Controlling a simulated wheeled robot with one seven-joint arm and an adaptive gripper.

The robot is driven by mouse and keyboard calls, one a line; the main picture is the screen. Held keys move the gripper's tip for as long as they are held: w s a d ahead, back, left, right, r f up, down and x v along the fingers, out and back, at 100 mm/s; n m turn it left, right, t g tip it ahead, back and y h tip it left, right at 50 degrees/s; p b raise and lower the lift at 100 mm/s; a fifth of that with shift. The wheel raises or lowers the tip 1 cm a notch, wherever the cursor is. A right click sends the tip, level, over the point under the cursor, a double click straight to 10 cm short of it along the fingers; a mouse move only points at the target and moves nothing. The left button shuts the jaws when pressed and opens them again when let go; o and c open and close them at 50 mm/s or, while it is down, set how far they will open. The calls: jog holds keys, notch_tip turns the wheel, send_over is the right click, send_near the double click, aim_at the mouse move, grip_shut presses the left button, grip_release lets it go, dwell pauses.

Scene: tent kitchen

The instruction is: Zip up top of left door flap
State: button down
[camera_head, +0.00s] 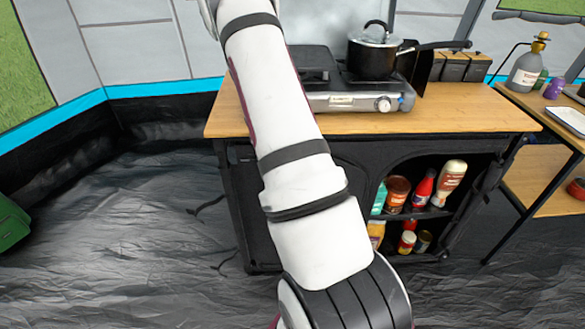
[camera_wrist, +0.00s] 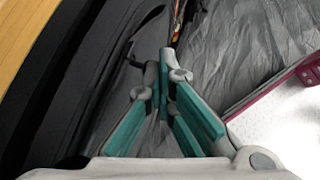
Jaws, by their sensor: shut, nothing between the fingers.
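The fabric kitchen cabinet stands under a wooden counter (camera_head: 440,115). The left side of its black front (camera_head: 245,200) looks covered; my arm hides much of it, including the area toward the middle. I cannot make out a zip or its slider. My gripper (camera_wrist: 163,62) is shut and empty in the wrist view, its green-padded fingers meeting at the tips. Dark grey fabric (camera_wrist: 95,75) of the cabinet lies just left of the fingers. Whether the fingertips touch it is unclear. The gripper is outside the head view.
A stove (camera_head: 345,98) with a black pot (camera_head: 372,60) stands on the counter. The right compartment is open, with several bottles and jars, including a red bottle (camera_head: 424,188). A side table (camera_head: 540,110) stands at right.

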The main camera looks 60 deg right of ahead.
jog(key=s+d, duration=0.4)
jog(key=s, duration=0.1)
jog(key=s+d, duration=0.2)
jog(key=s, duration=0.1)
jog(key=shift+s+d, duration=0.25)
jog(key=shift+d, duration=0.05)
jog(key=p+v, duration=0.4)
jog(key=v, duration=1)
